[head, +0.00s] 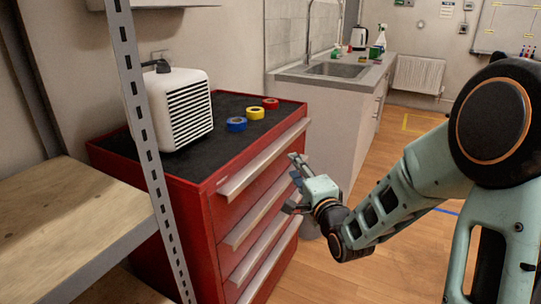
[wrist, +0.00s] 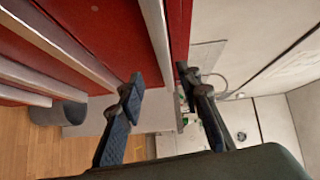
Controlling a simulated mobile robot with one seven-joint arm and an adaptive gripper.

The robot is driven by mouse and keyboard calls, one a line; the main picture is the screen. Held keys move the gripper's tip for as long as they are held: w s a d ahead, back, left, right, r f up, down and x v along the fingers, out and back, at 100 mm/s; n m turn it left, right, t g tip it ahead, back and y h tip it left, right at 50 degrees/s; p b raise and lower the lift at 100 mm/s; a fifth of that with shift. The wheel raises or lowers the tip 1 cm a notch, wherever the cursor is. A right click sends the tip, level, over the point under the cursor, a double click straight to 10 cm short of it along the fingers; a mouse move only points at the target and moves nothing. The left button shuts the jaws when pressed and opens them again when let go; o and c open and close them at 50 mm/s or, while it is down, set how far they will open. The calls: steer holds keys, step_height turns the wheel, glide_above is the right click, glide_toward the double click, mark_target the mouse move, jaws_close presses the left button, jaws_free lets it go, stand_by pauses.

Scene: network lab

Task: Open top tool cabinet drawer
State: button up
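The red tool cabinet (head: 190,200) stands left of centre in the head view, with several drawers that look shut. The top drawer's long silver handle (head: 262,160) runs along its upper front edge. My gripper (head: 292,182) is in front of the cabinet near the handle's far end. In the wrist view my gripper (wrist: 158,76) is open and empty, its two dark fingers apart. The top handle (wrist: 156,35) lies in line with the gap between the fingertips. I cannot tell whether either finger touches it.
A white heater-like box (head: 170,110) and blue, yellow and red tape rolls (head: 255,113) sit on the cabinet top. A metal shelf post (head: 148,150) and wooden shelf (head: 70,215) stand at left. A sink counter (head: 340,75) is behind. Wooden floor at right is clear.

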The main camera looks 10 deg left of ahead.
mark_target(280, 152)
steer(key=shift+m, duration=0.6)
steer(key=b+x, duration=0.1)
steer(key=x, duration=0.4)
steer(key=a+b+x, duration=0.1)
steer(key=x, duration=0.4)
steer(key=shift+a+r, duration=0.1)
steer(key=shift+r, duration=0.05)
jaws_close()
